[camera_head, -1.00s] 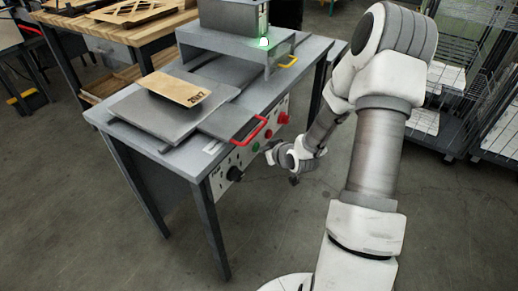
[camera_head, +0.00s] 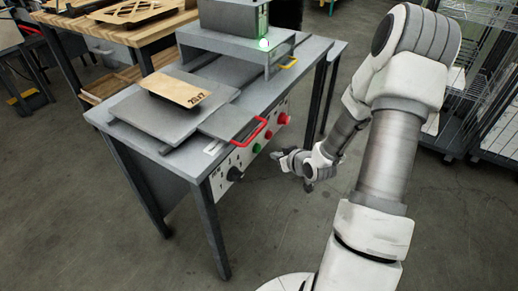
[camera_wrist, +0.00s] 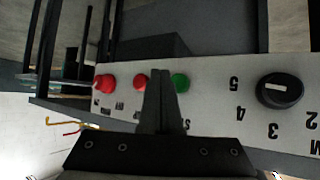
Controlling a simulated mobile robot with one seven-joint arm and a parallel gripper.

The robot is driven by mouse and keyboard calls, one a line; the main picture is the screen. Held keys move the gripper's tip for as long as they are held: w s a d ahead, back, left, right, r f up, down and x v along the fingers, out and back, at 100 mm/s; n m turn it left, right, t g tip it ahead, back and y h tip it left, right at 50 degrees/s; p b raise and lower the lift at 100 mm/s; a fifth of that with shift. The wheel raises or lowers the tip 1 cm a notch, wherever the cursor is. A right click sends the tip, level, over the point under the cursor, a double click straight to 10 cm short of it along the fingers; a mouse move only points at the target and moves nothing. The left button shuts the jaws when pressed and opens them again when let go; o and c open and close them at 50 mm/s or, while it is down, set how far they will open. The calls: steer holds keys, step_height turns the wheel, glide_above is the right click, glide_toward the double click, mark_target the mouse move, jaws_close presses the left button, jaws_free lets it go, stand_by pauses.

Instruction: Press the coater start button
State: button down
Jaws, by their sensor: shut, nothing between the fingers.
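The coater (camera_head: 190,105) is a grey table-like machine with a white control panel (camera_head: 243,163) on its front edge. A green button (camera_head: 256,148) sits on the panel between a black dial (camera_head: 235,173) and red buttons. In the wrist view the green button (camera_wrist: 180,82) is just right of my fingertips, between a small red button (camera_wrist: 141,81) and the black dial (camera_wrist: 279,90). My gripper (camera_head: 278,154) is shut and empty, in front of the panel. It shows in the wrist view as joined dark fingers (camera_wrist: 160,75) pointing at the panel, apparently apart from it.
A larger red knob (camera_head: 283,118) is at the panel's far end. A red handle (camera_head: 250,131) juts above the panel. A brown board (camera_head: 175,89) marked 20x7 lies on the coater's top. Wire racks (camera_head: 485,100) stand right; a wooden bench (camera_head: 130,35) stands behind.

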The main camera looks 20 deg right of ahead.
steer(key=shift+s+d, duration=0.7)
steer(key=shift+s, duration=0.2)
